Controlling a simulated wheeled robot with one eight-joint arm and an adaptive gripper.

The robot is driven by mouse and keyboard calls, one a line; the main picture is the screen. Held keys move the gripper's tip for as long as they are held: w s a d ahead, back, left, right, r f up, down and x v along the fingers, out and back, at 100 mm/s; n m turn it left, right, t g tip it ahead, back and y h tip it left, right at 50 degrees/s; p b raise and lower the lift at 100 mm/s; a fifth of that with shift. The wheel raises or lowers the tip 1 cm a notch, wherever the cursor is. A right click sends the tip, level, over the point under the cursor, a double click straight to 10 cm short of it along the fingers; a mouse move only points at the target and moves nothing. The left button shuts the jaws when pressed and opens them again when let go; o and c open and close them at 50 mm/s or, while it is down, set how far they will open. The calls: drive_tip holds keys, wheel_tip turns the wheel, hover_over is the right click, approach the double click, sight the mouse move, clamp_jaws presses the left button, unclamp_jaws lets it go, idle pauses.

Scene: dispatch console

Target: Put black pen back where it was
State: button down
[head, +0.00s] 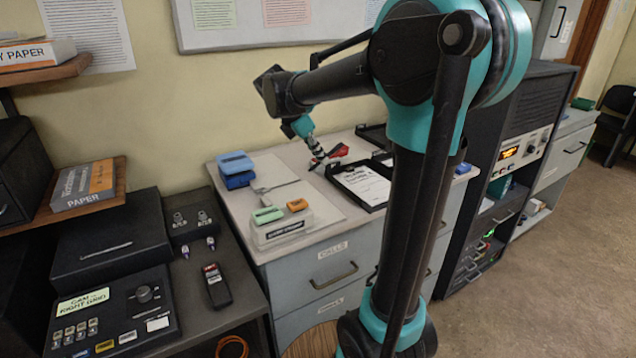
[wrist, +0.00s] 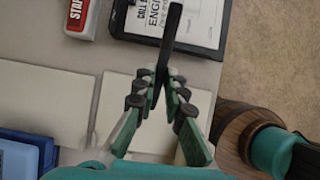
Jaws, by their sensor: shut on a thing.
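A black pen (wrist: 170,45) stands out between the fingertips of my gripper (wrist: 160,88) in the wrist view. The fingers are shut on it. In the head view my gripper (head: 319,155) is over the pale counter, left of the clipboard (head: 360,187). The pen is too small to make out clearly there.
A wooden stool (wrist: 236,128) is beside the counter.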

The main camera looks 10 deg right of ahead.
wheel_tip(320, 180, down, 9)
drive_tip(key=shift+r, duration=0.1)
idle(0.3)
drive_tip(key=c, duration=1.6)
unclamp_jaws()
drive_tip(key=v, duration=1.2)
drive_tip(key=shift+w, duration=0.1)
